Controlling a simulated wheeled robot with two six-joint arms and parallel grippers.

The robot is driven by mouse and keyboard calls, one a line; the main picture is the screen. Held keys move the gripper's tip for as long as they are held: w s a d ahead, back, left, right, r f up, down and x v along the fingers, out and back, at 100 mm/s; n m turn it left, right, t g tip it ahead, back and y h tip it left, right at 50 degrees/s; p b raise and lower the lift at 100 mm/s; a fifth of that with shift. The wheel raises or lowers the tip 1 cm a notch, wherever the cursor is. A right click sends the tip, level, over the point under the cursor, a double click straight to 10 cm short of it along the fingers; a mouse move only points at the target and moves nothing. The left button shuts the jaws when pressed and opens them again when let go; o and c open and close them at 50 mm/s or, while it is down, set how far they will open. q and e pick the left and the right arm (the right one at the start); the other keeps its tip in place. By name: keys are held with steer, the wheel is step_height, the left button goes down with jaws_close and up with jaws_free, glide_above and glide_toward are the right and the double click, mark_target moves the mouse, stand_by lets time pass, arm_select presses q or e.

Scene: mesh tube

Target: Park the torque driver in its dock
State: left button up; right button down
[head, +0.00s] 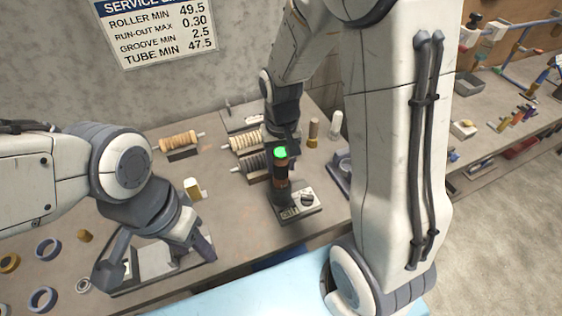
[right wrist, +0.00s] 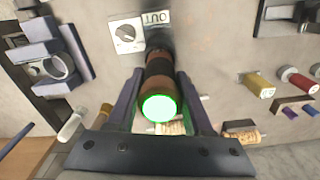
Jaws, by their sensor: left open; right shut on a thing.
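The torque driver (head: 281,184) is a dark and brown cylinder with a glowing green end. It stands roughly upright in the head view. My right gripper (head: 282,150) is shut on it. In the right wrist view the driver (right wrist: 158,84) lies between the two fingers (right wrist: 160,96), its green end towards the camera. Its far end is at a light dock plate (head: 308,199) with a dial and a label reading OUT (right wrist: 156,17). I cannot tell whether that end is seated or just above. My left gripper (head: 155,252) is open and empty at the front left.
A brown peg (head: 313,130) and a white peg (head: 336,122) stand at the back. Rings (head: 43,299) lie at the front left. My right arm hides part of the bench on the right.

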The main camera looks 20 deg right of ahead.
steer(key=shift+f, duration=0.2)
steer(key=shift+c, duration=1.1)
jaws_free()
step_height(320, 180, up, 11)
steer(key=shift+f+b, duration=0.2)
steer(key=shift+b, duration=0.3)
steer(key=s+a+f+n, duration=0.1)
steer(key=s+a+n, duration=0.3)
steer(key=s, duration=0.5)
steer(key=s+a+f+n+y, duration=0.1)
steer(key=s+a+n, duration=0.4)
steer(key=s+a, duration=0.3)
steer(key=shift+s+a+f+n, duration=0.2)
steer(key=shift+s+n, duration=0.1)
steer(key=shift+s, duration=0.05)
